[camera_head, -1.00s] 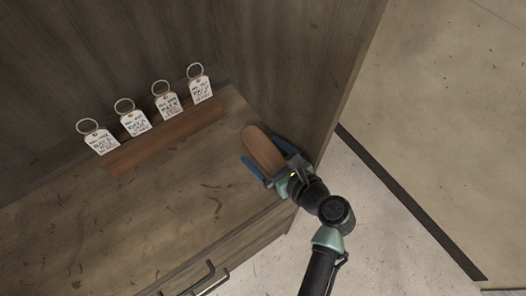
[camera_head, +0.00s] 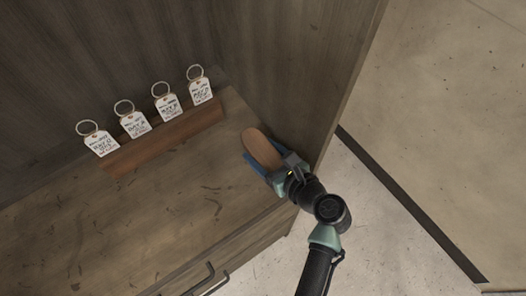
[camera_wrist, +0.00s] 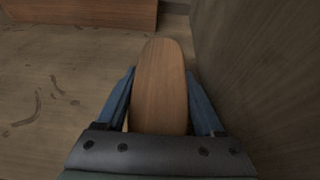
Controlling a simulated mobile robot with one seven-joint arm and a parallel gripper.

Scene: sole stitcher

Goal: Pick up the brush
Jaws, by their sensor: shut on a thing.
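The brush (camera_head: 262,147) shows as a long rounded wooden back near the right end of the wooden surface, close to the side panel. It also shows in the wrist view (camera_wrist: 160,88), lengthwise between the blue fingers. Its bristles are hidden. My gripper (camera_head: 268,168) is shut on the brush, with one finger along each side of it, and it also shows in the wrist view (camera_wrist: 160,100). I cannot tell whether the brush touches the surface.
A wooden block (camera_head: 165,139) with several white key tags (camera_head: 168,107) stands at the back left. A tall dark side panel (camera_head: 305,75) is close on the right. The wooden top (camera_head: 140,215) is clear in front, with drawer handles (camera_head: 205,280) below its front edge.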

